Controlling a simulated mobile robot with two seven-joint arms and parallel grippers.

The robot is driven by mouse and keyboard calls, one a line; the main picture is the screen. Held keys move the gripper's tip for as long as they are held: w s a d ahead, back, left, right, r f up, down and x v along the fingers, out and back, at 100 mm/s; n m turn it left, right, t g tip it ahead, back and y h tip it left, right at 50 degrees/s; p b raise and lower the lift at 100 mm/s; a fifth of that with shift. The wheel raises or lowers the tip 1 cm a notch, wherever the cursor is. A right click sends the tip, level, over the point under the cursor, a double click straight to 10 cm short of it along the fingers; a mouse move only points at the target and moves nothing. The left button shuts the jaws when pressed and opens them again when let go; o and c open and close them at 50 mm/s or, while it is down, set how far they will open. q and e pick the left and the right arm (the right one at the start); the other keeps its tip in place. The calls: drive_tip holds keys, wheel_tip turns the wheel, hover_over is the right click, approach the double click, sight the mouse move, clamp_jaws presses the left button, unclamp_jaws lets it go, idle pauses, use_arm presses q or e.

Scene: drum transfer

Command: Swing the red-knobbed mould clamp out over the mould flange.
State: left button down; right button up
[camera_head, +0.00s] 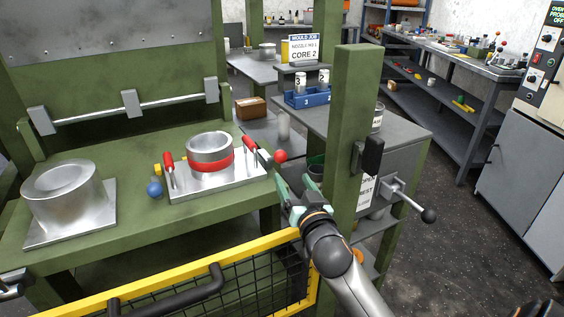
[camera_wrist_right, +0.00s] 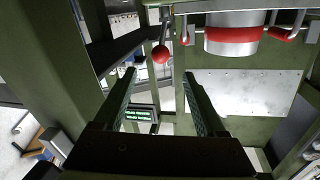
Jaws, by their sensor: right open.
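The mould (camera_head: 210,157) is a silver cylinder with a red band, standing on a light metal plate (camera_head: 222,186) on the green press bed. The clamp's red knob (camera_head: 281,156) sticks out at the plate's right edge, to the side away from the mould; in the right wrist view the knob (camera_wrist_right: 161,56) hangs left of the mould (camera_wrist_right: 233,38). My right gripper (camera_head: 292,186) is just below and right of the knob. Its two fingers (camera_wrist_right: 160,76) are spread and empty, with the knob beyond their tips and no contact visible. My left gripper is not in view.
A green post (camera_head: 352,150) stands close right of my right gripper. A yellow-framed mesh guard (camera_head: 215,270) crosses in front. Red-handled pieces (camera_head: 168,163) and a blue ball (camera_head: 154,188) sit beside the mould. A second silver ring (camera_head: 62,190) stands at left.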

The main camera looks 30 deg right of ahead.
sight(282, 161)
drive_tip(key=x, duration=0.7)
drive_tip(key=shift+w+b, duration=0.3)
drive_tip(key=shift+b, duration=0.1)
drive_tip(key=x, duration=0.3)
drive_tip(key=shift+f, duration=0.1)
drive_tip(key=shift+w+d, duration=0.1)
drive_tip(key=shift+w, duration=0.3)
drive_tip(key=c, duration=1)
clamp_jaws()
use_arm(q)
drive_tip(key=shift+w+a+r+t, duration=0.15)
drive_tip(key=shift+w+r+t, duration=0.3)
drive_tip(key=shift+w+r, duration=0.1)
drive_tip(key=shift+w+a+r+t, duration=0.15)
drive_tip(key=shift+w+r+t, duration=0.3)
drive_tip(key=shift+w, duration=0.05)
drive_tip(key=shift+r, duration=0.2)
